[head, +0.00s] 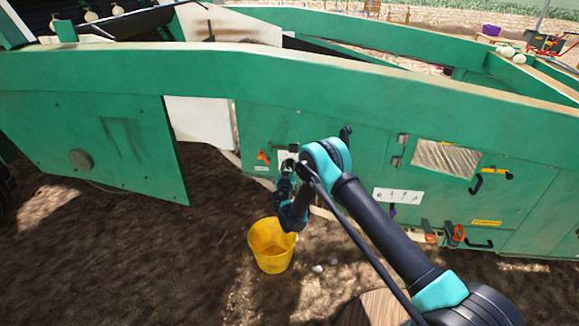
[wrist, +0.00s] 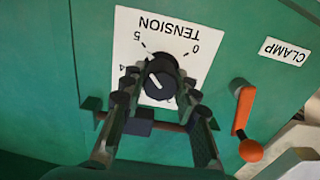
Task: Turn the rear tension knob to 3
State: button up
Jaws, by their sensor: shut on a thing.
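The tension knob (wrist: 161,84) is black and round with a white pointer line. It sits on a white plate (wrist: 127,28) marked TENSION, which appears upside down in the wrist view. The numbers 0, 5 and 4 show; the others are hidden behind my gripper. The pointer mark lies on the knob's upper-left side, toward the space between 5 and 4. My gripper (wrist: 159,82) has one finger on each side of the knob and is shut on it. In the head view my gripper (head: 287,166) is at the green machine's side, largely covering the plate.
An orange clamp handle (wrist: 243,110) is close beside the plate, with a CLAMP label (wrist: 285,51). A yellow bucket (head: 272,246) stands on the soil below my gripper. Another white control plate (head: 398,195) and orange-handled levers (head: 455,235) are farther right on the green machine (head: 340,85).

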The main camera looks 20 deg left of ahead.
dwell(0.3)
jog(key=n, duration=0.5)
jog(key=shift+a+n, duration=0.1)
jog(key=shift+n, duration=0.2)
jog(key=n, duration=0.5)
jog(key=shift+s+f, duration=0.1)
jog(key=n, duration=0.5)
jog(key=shift+a+f+n, duration=0.1)
jog(key=shift+n, duration=0.3)
jog(key=n, duration=0.4)
jog(key=shift+n, duration=0.4)
jog(key=o, duration=1.1)
jog(key=shift+o, duration=0.2)
